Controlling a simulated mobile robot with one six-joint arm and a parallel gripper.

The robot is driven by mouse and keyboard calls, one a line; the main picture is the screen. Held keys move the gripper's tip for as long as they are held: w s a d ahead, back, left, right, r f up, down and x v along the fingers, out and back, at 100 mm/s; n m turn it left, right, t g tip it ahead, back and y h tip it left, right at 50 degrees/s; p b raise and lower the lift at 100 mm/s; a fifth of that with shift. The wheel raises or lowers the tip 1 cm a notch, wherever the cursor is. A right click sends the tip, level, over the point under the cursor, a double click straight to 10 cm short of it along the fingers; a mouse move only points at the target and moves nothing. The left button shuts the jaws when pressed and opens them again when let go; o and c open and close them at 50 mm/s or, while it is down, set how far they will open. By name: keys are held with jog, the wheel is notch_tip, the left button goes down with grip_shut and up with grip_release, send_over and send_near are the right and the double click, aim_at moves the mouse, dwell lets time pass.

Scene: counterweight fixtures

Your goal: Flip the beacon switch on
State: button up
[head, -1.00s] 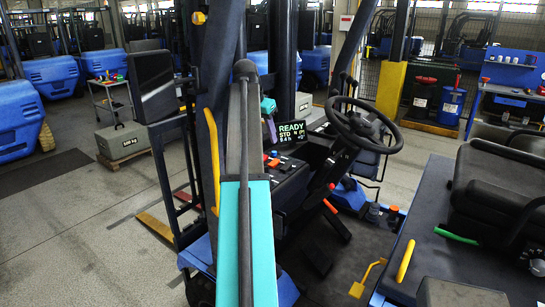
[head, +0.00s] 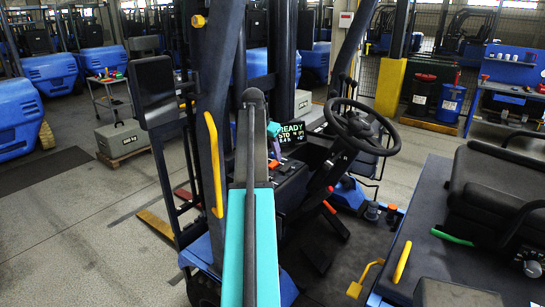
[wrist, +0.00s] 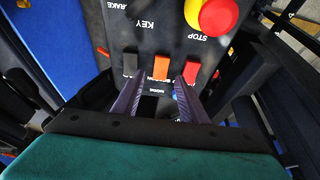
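A dark control panel (wrist: 150,30) fills the upper wrist view, its lettering upside down. On it sit a row of rocker switches: a dark one (wrist: 130,64), an orange one (wrist: 162,71) and a red one (wrist: 191,72). The label beside the orange switch is partly hidden and seems to read BEACON. My gripper (wrist: 157,88) is open and empty, its two fingers apart on either side of the orange switch's column. I cannot tell whether the tips touch the panel. In the head view the panel (head: 290,175) is partly behind my arm.
A red stop button on a yellow base (wrist: 213,15) stands out from the panel. In the head view, the steering wheel (head: 362,128) and lit display (head: 291,133) are close by. A yellow grab bar (head: 213,165) and dark mast post (head: 218,90) stand left.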

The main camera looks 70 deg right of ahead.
aim_at(274, 162)
jog(key=shift+p+x, duration=0.4)
jog(key=shift+x, duration=1.35)
